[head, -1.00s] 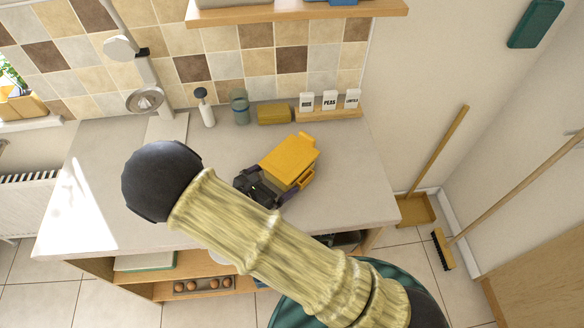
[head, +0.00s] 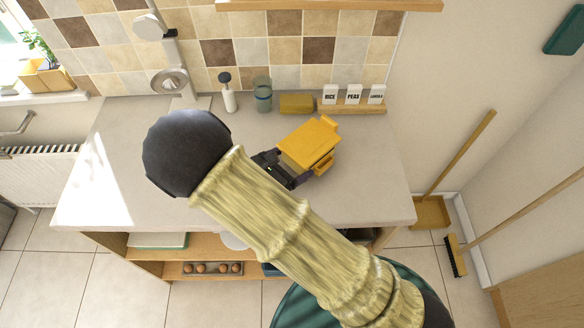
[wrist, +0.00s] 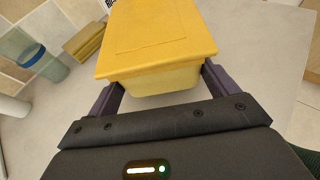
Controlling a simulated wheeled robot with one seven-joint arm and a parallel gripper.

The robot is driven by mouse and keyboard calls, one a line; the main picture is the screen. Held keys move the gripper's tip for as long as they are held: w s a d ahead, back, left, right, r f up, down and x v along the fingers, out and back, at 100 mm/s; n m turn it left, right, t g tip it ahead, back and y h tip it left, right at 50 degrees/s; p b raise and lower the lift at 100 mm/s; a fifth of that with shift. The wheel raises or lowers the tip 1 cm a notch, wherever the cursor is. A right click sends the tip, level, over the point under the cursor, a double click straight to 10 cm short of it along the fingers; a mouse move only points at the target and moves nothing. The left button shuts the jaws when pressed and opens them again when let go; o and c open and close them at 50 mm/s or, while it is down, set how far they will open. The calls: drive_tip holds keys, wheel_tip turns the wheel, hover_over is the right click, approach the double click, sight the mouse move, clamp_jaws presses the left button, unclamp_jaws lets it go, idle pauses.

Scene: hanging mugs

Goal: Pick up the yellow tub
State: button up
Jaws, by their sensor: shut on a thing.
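The yellow tub (head: 308,143) has a flat yellow lid and is at the right part of the counter in the head view. It fills the upper middle of the wrist view (wrist: 160,45), with its paler body showing under the lid rim. My gripper (wrist: 161,88) has its two purple fingers on either side of the tub and is shut on it. In the head view my gripper (head: 290,168) is partly hidden by my arm. Whether the tub's base touches the counter cannot be told.
The grey counter (head: 120,170) has free room at left. Along the back stand a white bottle (head: 229,100), a blue-grey jar (head: 263,95), a yellow block-like thing (head: 296,103) and a small rack (head: 352,108) with labelled white packets. A wooden shelf (head: 330,5) hangs above.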

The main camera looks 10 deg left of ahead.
sight(291, 156)
wheel_tip(291, 156, up, 7)
drive_tip(key=shift+f+b, duration=0.1)
drive_tip(key=shift+b, duration=0.25)
idle(0.3)
